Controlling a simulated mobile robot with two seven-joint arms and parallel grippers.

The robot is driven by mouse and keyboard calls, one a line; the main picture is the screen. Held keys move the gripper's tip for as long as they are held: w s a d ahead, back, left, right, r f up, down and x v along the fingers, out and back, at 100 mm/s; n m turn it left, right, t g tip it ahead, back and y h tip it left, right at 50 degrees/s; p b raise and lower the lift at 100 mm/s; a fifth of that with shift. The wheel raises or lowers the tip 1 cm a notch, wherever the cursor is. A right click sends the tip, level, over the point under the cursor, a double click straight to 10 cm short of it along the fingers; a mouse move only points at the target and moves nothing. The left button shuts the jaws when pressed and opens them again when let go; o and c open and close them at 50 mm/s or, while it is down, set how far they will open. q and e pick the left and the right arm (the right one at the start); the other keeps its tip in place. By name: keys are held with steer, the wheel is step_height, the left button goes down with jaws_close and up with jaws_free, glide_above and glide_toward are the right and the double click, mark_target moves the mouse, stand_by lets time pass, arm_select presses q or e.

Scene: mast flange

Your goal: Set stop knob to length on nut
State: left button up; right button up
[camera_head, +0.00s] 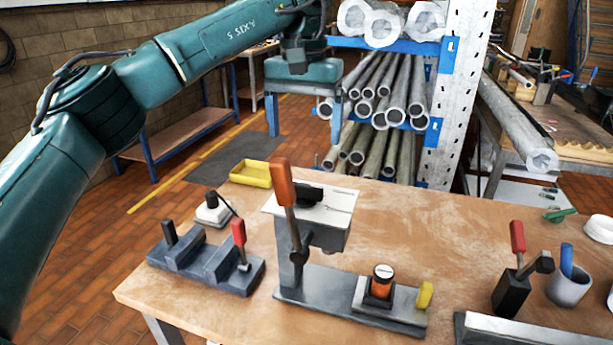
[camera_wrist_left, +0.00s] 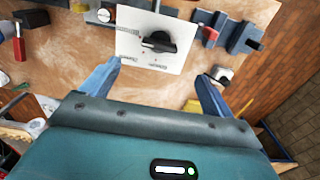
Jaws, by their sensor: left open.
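The black stop knob (camera_head: 308,193) sits on a white plate (camera_head: 340,199) on top of a grey bench fixture (camera_head: 312,228). In the left wrist view the knob (camera_wrist_left: 158,42) shows from above, with small printed labels along the plate's edge that I cannot read surely. I cannot tell which label the knob points to. My left gripper (camera_head: 304,134) is open and empty, above and behind the plate, apart from it. In the left wrist view its two blue fingers (camera_wrist_left: 159,74) straddle the knob's line, short of it. My right gripper does not show.
An orange-handled lever (camera_head: 284,195) rises close beside the plate. On the fixture's base stand an orange-and-black piece (camera_head: 381,283) and a yellow knob (camera_head: 425,295). A dark block with a red lever (camera_head: 238,234) lies left, a yellow tray (camera_head: 251,174) behind. A pipe rack (camera_head: 385,110) stands beyond.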

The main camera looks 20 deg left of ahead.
mark_target(304, 184)
arm_select(q)
step_height(304, 184, down, 11)
steer(key=shift+f+p, duration=0.1)
steer(key=shift+p, duration=0.45)
steer(key=shift+c, duration=0.5)
steer(key=shift+w, duration=0.1)
steer(key=c, duration=0.9)
